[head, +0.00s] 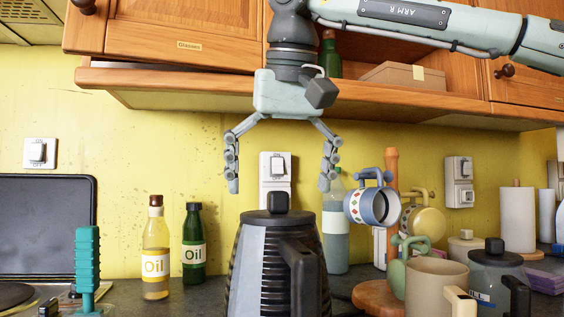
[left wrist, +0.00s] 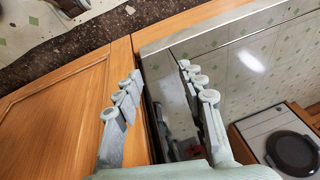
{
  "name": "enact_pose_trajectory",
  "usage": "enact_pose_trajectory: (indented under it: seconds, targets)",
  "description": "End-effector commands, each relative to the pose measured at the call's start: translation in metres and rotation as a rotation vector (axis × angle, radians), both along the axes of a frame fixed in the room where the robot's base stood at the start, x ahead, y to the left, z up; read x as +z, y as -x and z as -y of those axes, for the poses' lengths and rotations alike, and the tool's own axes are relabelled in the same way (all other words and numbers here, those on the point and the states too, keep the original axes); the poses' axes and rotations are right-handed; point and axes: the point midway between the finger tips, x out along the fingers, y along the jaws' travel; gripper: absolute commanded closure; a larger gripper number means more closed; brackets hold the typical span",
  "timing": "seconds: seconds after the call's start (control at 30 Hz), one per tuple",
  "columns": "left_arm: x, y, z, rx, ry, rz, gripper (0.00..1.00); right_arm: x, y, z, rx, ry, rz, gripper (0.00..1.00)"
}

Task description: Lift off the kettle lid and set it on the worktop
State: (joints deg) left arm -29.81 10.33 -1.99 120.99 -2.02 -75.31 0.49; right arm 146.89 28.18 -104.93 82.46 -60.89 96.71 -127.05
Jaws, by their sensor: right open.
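The kettle (head: 252,262) stands upright on the worktop (head: 190,302) at the bottom middle of the head view. It has a grey and black ribbed body and a dark handle. Its dark lid (head: 277,217) sits on top, with a black knob (head: 279,201) in the middle. My right gripper (head: 278,188) points down above the lid, open and empty, its fingers spread to either side of the knob and a little above it. My left gripper (left wrist: 160,70) shows only in the left wrist view, open and empty, beside wooden cabinet fronts. The kettle's base is cut off.
Two oil bottles (head: 156,250) stand left of the kettle. A blue-rimmed mug (head: 373,205) hangs at right, near a mug (head: 437,285) and a dark-lidded canister (head: 495,275). Some bare worktop shows between the bottles and kettle.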

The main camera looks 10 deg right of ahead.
Motion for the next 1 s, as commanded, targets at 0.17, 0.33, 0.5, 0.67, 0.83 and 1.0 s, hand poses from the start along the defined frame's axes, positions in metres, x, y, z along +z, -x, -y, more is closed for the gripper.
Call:
enact_pose_trajectory:
  seconds: [0.17,0.33,0.5,0.67,0.83,1.0]
  targets:
    - [0.005,0.000,0.000,0.000,-0.003,0.002,0.60,-0.015,-0.006,0.000,0.000,0.000,0.000,0.00]
    - [0.006,0.000,0.000,0.001,-0.003,0.004,0.60,-0.019,-0.008,0.000,0.000,-0.001,0.000,0.00]
    - [0.006,0.000,0.000,0.001,-0.003,0.004,0.60,-0.019,-0.008,0.000,0.000,-0.001,0.000,0.00]
    - [0.006,0.000,-0.001,0.001,-0.003,0.004,0.60,-0.019,-0.008,0.000,0.000,-0.001,0.000,0.20]
    - [0.006,0.000,-0.001,0.001,-0.003,0.004,0.60,-0.019,-0.008,0.000,0.000,0.000,0.000,0.41]
    - [0.006,0.000,-0.001,0.001,-0.003,0.004,0.60,-0.020,-0.008,0.000,0.001,0.000,-0.003,0.62]
